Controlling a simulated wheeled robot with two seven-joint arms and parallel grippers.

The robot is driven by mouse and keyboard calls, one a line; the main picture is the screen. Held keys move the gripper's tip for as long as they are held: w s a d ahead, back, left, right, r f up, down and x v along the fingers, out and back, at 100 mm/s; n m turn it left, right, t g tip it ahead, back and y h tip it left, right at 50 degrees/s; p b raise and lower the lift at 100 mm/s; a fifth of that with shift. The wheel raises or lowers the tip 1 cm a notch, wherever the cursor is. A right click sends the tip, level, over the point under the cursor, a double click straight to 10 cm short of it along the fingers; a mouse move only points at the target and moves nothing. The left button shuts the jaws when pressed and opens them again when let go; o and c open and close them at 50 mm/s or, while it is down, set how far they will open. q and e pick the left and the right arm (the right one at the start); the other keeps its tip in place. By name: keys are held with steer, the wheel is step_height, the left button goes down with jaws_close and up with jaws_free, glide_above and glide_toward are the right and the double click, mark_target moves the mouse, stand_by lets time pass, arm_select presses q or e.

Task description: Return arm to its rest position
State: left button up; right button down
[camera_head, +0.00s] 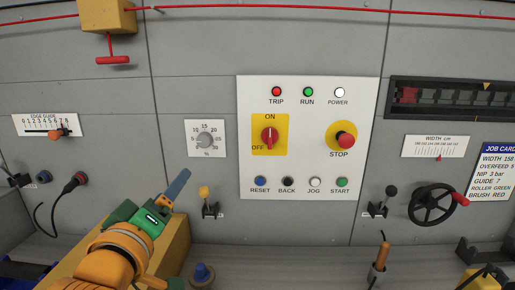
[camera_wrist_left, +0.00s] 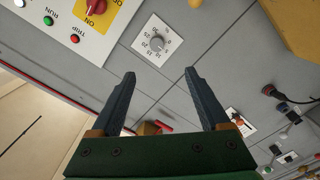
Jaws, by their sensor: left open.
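My left arm comes in from the bottom left of the head view, orange with a green gripper body. My left gripper (camera_head: 174,187) points up and right toward the grey wall, in front of a yellow block (camera_head: 172,253). Only one blue-grey finger shows clearly there. In the left wrist view my left gripper (camera_wrist_left: 159,74) has both fingers wide apart with nothing between them. The percent dial (camera_wrist_left: 157,42) lies beyond the fingertips. My right gripper is not seen.
A white control panel (camera_head: 310,175) carries the red switch (camera_head: 269,136) and the stop button (camera_head: 345,140). The percent dial (camera_head: 204,139) and a small yellow-topped lever (camera_head: 206,194) are near the gripper. A black handwheel (camera_head: 432,207) is at right. A cable plug (camera_head: 74,183) is at left.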

arm_select(q)
steer(key=s+f+m+g, duration=0.3)
steer(key=f+g, duration=0.1)
steer(key=f, duration=0.9)
steer(key=s+f+m+g, duration=0.2)
steer(key=s+f+g, duration=0.2)
steer(key=f, duration=0.9)
steer(key=s+a+f+m+g, duration=0.1)
steer(key=s+f+m+g, duration=0.45)
steer(key=s+f, duration=1)
steer(key=s+f+g, duration=0.2)
steer(key=s+f, duration=0.1)
steer(key=f, duration=1.2)
steer(key=s+a+f+g, duration=0.1)
steer(key=s+a+f, duration=0.1)
steer(key=s+f, duration=0.8)
steer(key=shift+s+a+f+y, duration=0.2)
steer(key=shift+s+y, duration=0.1)
steer(key=shift+s, duration=0.75)
